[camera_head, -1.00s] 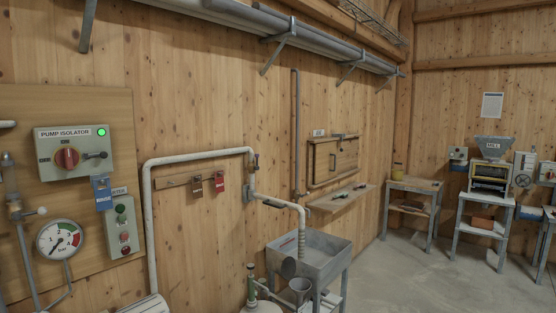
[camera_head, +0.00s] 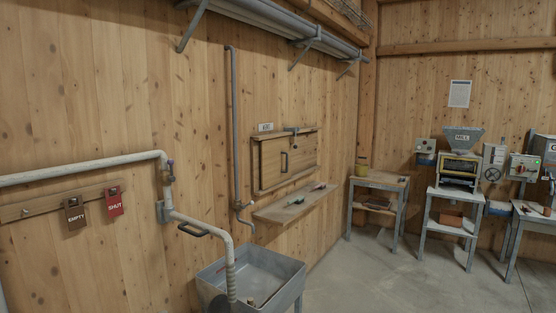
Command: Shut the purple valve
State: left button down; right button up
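A small valve with a purple handle (camera_head: 171,168) sits on the pale pipe (camera_head: 90,172) at the left, just below the pipe's elbow. The handle looks upright, roughly in line with the downward pipe, but it is too small to be sure. Below it the pipe slopes down to the right, past a dark lever handle (camera_head: 194,230). Neither of my grippers is in view.
A grey metal sink (camera_head: 284,282) stands below the pipe. EMPTY (camera_head: 75,214) and SHUT (camera_head: 114,202) tags hang on a wooden rail at the left. A shelf (camera_head: 296,203) juts from the wall. The concrete floor (camera_head: 370,275) is clear ahead; a mill stand (camera_head: 449,230) is at the back.

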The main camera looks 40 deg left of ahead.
aim_at(171, 178)
jog(key=u, duration=0.15)
jog(key=i, duration=1.75)
jog(key=u, duration=1.55)
jog(key=i, duration=0.65)
jog(key=u, duration=0.6)
